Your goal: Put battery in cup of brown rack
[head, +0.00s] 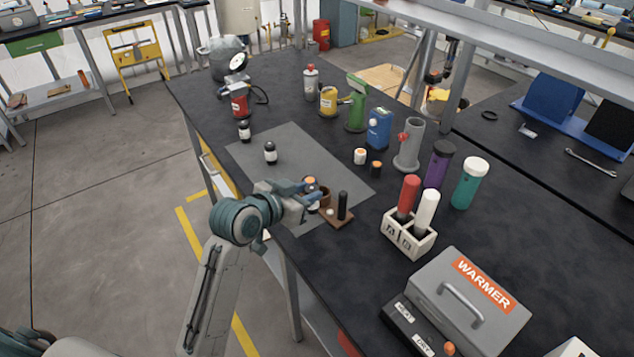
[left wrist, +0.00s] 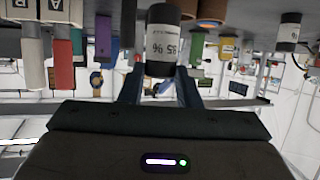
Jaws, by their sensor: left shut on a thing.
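In the left wrist view, which is upside down, the dark battery (left wrist: 162,35) with a white percent label sits between the fingers of my left gripper (left wrist: 160,78). The fingers partly hide the battery in the head view. My right gripper is not in view.
Two black-and-white batteries (head: 270,153) (head: 244,130) stand on or near the grey mat (head: 300,148). A white block (head: 408,240) holding red and white tubes stands right of the rack. The grey warmer (head: 470,292) is at front right. Several bottles stand behind.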

